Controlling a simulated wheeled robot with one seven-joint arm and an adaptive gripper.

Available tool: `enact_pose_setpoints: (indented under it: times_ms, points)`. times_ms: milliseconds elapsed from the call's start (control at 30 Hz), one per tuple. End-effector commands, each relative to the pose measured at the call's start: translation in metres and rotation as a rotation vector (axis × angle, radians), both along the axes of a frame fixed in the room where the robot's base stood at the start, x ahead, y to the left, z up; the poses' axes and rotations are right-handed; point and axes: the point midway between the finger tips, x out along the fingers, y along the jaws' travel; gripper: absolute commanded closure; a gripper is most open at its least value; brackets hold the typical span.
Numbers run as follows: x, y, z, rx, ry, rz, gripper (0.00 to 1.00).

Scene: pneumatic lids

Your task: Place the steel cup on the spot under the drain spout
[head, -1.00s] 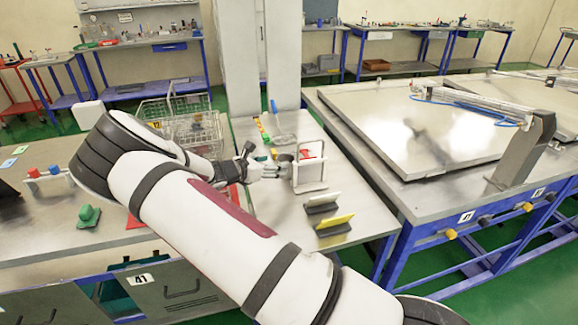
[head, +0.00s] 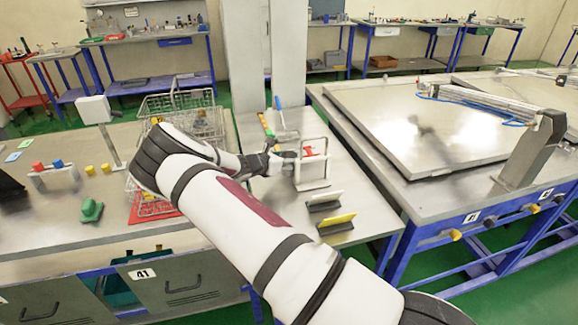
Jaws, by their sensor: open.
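My gripper (head: 278,160) is open over the narrow middle table, close to the left side of a white frame stand (head: 325,171) with a red part (head: 309,151) inside it. A small grey shape at my fingertips may be the steel cup, but it is too small and too covered to tell. I cannot tell whether the fingers touch it. I cannot make out the drain spout or the spot under it for sure; they may belong to the white frame.
Wire baskets (head: 160,106) and a green block (head: 91,210) are on the left bench. A large metal-lidded table (head: 400,110) stands at right. The middle table's front right is clear.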

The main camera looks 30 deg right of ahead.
Motion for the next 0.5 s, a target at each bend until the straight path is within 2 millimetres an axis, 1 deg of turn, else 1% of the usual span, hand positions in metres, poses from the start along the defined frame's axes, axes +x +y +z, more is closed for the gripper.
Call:
enact_pose_setpoints:
  times_ms: [133,167,200,333,367,400,500]
  points:
    - [0.0001,0.0001,0.0002,0.000,0.000,0.000,0.36]
    - [0.0001,0.0001,0.0003,0.000,0.000,0.000,0.38]
    - [0.0001,0.0001,0.0003,0.000,0.000,0.000,0.47]
    - [0.0000,0.0003,0.0003,0.000,0.000,0.000,0.77]
    - [0.0000,0.0003,0.0003,0.000,0.000,0.000,0.77]
    - [0.0000,0.0002,0.0006,-0.001,0.000,0.000,0.81]
    - [0.0000,0.0002,0.0006,-0.001,0.000,0.000,0.81]
